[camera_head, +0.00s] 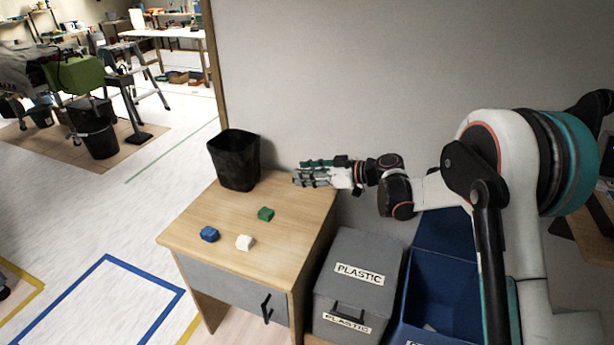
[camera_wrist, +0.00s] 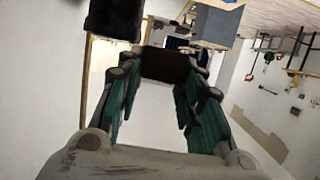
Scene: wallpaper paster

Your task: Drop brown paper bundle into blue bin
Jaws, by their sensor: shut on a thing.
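My gripper (camera_head: 297,177) reaches left above the back right part of the wooden desk. In the wrist view its fingers (camera_wrist: 163,80) are closed on a dark brown block-like thing at their tips, which I take to be the brown paper bundle (camera_wrist: 165,63). The bundle cannot be made out in the head view. The blue bin (camera_head: 455,268) stands on the floor right of the desk, below my arm. It is open at the top, with a small pale piece inside. My arm hides part of its right side.
The desk (camera_head: 300,215) carries a black waste basket (camera_head: 236,160) and blue (camera_head: 209,234), white (camera_head: 245,242) and green (camera_head: 265,214) blocks. A grey PLASTIC bin (camera_head: 350,300) with its lid shut stands between desk and blue bin. A wall runs behind.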

